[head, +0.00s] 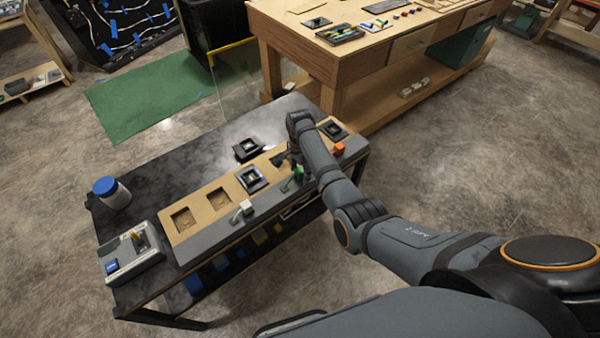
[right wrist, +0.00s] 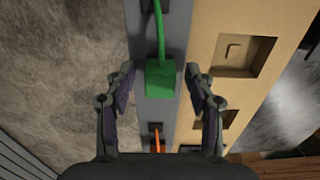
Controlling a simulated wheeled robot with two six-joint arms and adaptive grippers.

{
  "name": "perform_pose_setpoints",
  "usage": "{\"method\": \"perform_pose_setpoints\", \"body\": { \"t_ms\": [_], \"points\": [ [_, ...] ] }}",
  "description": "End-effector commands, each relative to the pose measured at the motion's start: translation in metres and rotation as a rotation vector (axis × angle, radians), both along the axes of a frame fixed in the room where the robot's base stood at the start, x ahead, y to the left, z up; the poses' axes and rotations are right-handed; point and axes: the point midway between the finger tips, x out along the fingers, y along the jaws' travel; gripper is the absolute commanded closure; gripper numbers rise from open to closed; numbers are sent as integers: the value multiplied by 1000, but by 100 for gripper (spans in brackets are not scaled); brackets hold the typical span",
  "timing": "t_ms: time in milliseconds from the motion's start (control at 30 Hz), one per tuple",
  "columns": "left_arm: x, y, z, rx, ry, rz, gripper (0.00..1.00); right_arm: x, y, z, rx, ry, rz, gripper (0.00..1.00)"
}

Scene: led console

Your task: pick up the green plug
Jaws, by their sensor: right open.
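The green plug (head: 298,172) sits on the grey front strip of the console (head: 205,242), partly hidden by my right arm in the head view. In the right wrist view the green plug (right wrist: 160,80) is a block with a green cable running up from it. My right gripper (right wrist: 160,76) is open, with one finger on each side of the plug and a visible gap on both sides. I cannot tell how far above the plug the fingertips are. In the head view my right gripper is mostly hidden behind the arm. My left gripper is not in view.
An orange plug (head: 339,149) and a white plug (head: 246,207) sit on the same strip. The wooden panel has square recesses (head: 186,219). A dark module (head: 248,148) lies behind it. A blue-lidded jar (head: 111,192) and a grey switch box (head: 133,252) stand at the left.

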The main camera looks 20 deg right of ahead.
Motion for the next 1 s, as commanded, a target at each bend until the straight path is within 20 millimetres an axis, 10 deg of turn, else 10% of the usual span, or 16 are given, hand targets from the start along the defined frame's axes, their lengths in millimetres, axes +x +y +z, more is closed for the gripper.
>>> {"method": "perform_pose_setpoints", "body": {
  "t_ms": [133,533,1000],
  "points": [
    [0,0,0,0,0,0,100,0,0,0,0,-1,0,45],
    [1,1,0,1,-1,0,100,0,0,0,0,-1,0,100],
    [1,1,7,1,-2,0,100,1,-1,8,-1,-1,1,100]
  ]
}}
